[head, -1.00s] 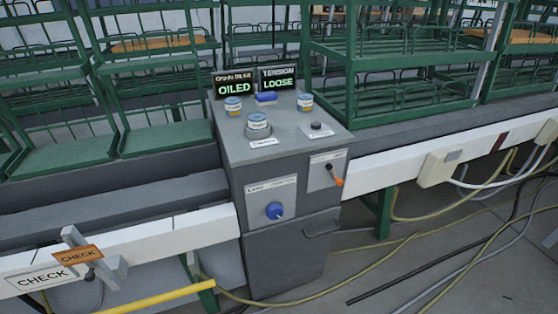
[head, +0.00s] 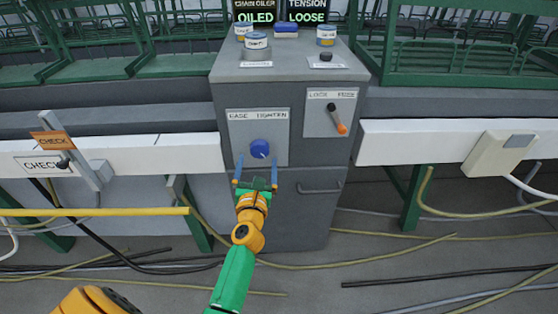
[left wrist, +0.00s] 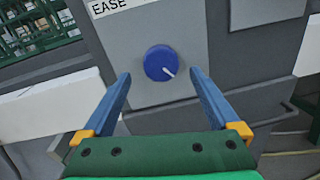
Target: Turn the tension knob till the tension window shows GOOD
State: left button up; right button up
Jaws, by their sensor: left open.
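The blue tension knob (head: 260,148) sits on a plate marked EASE and TIGHTEN on the front of the grey cabinet. In the left wrist view the knob (left wrist: 160,63) shows a white pointer line toward its lower right. The tension window (head: 307,13) at the top reads LOOSE. My left gripper (head: 257,170) is open and empty just below and in front of the knob. In the left wrist view its two blue fingers (left wrist: 161,80) spread to either side of the knob, apart from it. My right gripper is not in view.
A lever with an orange grip (head: 341,128) is on the LOCK/FREE plate to the right. The chain oiler window (head: 255,15) reads OILED. Small tins (head: 256,41) stand on the cabinet top. A yellow bar (head: 100,212) lies at left; a cabinet handle (head: 320,188) is below.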

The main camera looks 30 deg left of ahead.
aim_at(259, 152)
pick_arm(q)
jog(key=x, duration=0.3)
jog(key=shift+w+a+f, duration=0.1)
jog(key=shift+w+a+b, duration=0.1)
jog(key=shift+w+b, duration=0.2)
jog(key=shift+w, duration=0.05)
jog(key=c, duration=1.4)
jog(key=shift+o, duration=0.2)
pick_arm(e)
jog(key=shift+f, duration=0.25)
pick_arm(q)
jog(key=shift+m, duration=0.3)
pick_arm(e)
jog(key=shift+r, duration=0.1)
pick_arm(q)
jog(key=m+p, duration=0.2)
jog(key=m, duration=0.1)
jog(key=shift+r+p, duration=0.2)
jog(key=shift+p, duration=0.1)
jog(key=shift+m+p, duration=0.85)
jog(key=shift+m, duration=1.15)
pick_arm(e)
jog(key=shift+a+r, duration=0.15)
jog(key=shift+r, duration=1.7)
pick_arm(q)
jog(key=shift+f, duration=0.1)
